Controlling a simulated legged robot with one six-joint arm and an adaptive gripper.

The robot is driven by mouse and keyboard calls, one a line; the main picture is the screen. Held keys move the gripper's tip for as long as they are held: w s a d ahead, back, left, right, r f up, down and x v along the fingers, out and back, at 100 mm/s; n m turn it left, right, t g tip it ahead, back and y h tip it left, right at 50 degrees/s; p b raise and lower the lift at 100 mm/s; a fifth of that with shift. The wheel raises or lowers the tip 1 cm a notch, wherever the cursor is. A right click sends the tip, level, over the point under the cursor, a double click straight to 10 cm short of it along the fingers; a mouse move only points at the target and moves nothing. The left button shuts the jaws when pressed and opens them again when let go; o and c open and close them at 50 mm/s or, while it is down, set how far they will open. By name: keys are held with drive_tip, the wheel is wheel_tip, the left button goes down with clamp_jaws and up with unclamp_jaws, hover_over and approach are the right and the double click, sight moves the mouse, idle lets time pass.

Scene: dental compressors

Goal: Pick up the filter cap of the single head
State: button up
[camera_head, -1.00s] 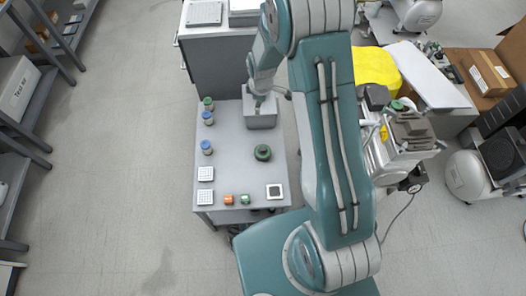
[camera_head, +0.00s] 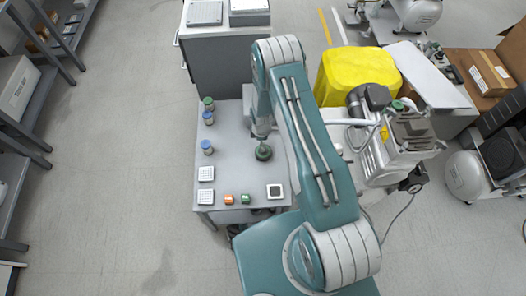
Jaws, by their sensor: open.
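A dark green round cap (camera_head: 264,154) lies on the grey table (camera_head: 230,170), right of its middle; it looks like the filter cap, but I cannot tell for sure. My gripper (camera_head: 262,141) points down right at the cap, over its far side, and covers part of it. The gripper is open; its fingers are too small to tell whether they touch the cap. The compressor (camera_head: 412,130) with a grey finned head stands to the right, with another green part (camera_head: 397,105) on top.
Blue- and green-topped jars (camera_head: 207,147) stand along the table's left side. A yellow container (camera_head: 355,72) stands behind the compressor.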

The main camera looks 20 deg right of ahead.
drive_tip(key=f, duration=0.6)
drive_tip(key=shift+w+d+f, duration=0.15)
drive_tip(key=shift+d+f, duration=0.05)
drive_tip(key=shift+d, duration=0.15)
clamp_jaws()
